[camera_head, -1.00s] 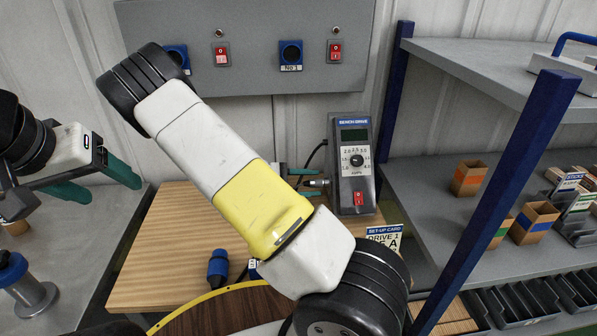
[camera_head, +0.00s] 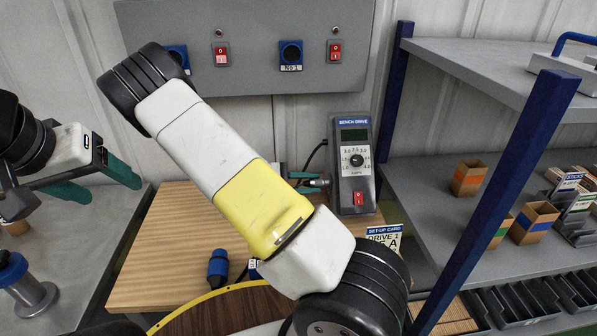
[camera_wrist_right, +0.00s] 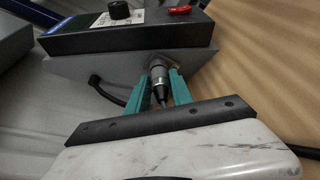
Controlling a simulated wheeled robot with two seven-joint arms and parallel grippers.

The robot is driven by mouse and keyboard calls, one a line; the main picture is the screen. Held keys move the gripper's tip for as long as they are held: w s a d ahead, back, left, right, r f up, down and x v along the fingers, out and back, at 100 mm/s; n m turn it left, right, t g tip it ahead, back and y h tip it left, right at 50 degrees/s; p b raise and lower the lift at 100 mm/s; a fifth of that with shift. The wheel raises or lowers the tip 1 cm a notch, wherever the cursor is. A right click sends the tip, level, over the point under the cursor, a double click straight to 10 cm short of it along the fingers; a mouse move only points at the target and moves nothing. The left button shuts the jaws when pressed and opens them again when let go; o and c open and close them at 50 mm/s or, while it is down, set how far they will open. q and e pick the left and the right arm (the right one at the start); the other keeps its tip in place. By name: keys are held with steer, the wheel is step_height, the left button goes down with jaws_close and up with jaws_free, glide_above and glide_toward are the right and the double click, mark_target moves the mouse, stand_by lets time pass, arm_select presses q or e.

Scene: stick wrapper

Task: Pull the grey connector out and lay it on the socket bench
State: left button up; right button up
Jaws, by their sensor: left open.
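The grey connector (camera_wrist_right: 159,79) is plugged into the end face of the bench drive (camera_head: 353,165), with a dark cable at its rear. It also shows small in the head view (camera_head: 319,183). My right gripper (camera_wrist_right: 160,78) has its teal fingers on both sides of the connector, close against it, and looks shut on it. The head view shows these fingers (camera_head: 308,182) beside the drive, partly behind my right arm. My left gripper (camera_head: 113,190) is open and empty at the left. No thing labelled socket bench can be made out.
The drive stands at the back of a wooden bench top (camera_head: 165,245). A blue plug (camera_head: 217,268) lies in front. A grey panel (camera_head: 250,45) with switches hangs behind. Shelving with a blue post (camera_head: 500,200) and small boxes stands at right. A set-up card (camera_head: 385,238) stands near my arm.

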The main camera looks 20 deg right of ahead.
jaws_close()
steer(key=shift+a, duration=0.15)
steer(key=shift+w+a, duration=0.3)
steer(key=shift+a, duration=0.6)
steer(key=shift+a, duration=0.15)
steer(key=shift+w+a, duration=0.25)
steer(key=shift+a, duration=0.65)
steer(key=shift+w+a, duration=0.25)
steer(key=shift+a, duration=0.65)
steer(key=shift+s+a, duration=0.1)
